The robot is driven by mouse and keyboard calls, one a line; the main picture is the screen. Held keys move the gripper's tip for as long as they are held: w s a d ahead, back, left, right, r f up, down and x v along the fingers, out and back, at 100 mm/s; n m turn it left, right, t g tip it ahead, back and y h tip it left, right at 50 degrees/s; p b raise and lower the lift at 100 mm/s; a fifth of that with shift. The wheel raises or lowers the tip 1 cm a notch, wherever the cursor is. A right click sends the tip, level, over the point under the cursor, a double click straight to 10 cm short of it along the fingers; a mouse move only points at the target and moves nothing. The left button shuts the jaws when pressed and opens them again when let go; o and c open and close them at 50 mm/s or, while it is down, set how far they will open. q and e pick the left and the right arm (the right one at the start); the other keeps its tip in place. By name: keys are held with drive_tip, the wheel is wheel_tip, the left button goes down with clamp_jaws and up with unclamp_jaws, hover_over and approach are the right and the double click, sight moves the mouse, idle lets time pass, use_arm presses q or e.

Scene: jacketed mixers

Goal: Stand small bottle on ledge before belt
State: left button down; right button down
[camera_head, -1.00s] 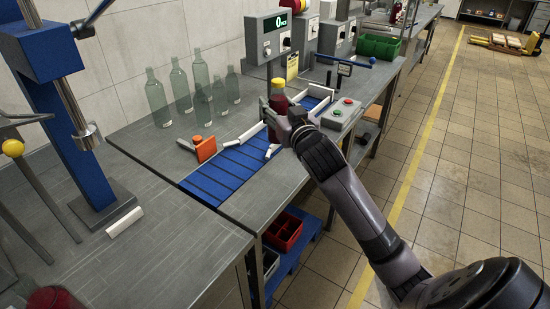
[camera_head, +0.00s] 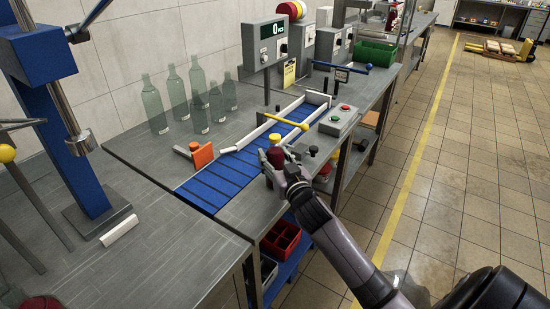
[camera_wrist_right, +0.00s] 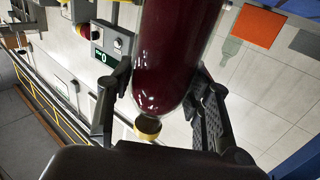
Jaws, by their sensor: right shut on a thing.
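My right gripper (camera_head: 272,172) is shut on a small dark red bottle (camera_head: 275,156) with a yellow cap (camera_head: 275,139). The bottle looks upright at the near side of the blue belt (camera_head: 238,165), over the bare grey ledge (camera_head: 238,214). I cannot tell if its base touches the ledge. In the right wrist view the dark red bottle (camera_wrist_right: 172,55) fills the space between the two black fingers, with its yellow cap (camera_wrist_right: 148,125) below. My left gripper is not in view.
Several clear glass bottles (camera_head: 203,108) stand behind the belt. An orange block (camera_head: 202,154), white rails and a yellow bar (camera_head: 283,121) line the belt. A button box (camera_head: 338,121) and a black knob (camera_head: 313,150) are to the right. Red bins (camera_head: 281,240) sit below.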

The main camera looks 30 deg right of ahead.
drive_tip(key=shift+r, duration=0.1)
drive_tip(key=c, duration=0.8)
unclamp_jaws()
drive_tip(key=s, duration=0.4)
drive_tip(key=s+a, duration=0.1)
drive_tip(key=s, duration=0.3)
drive_tip(key=s+a+b, duration=0.1)
drive_tip(key=s, duration=0.2)
drive_tip(key=shift+s+a, duration=0.2)
drive_tip(key=shift+s, duration=0.2)
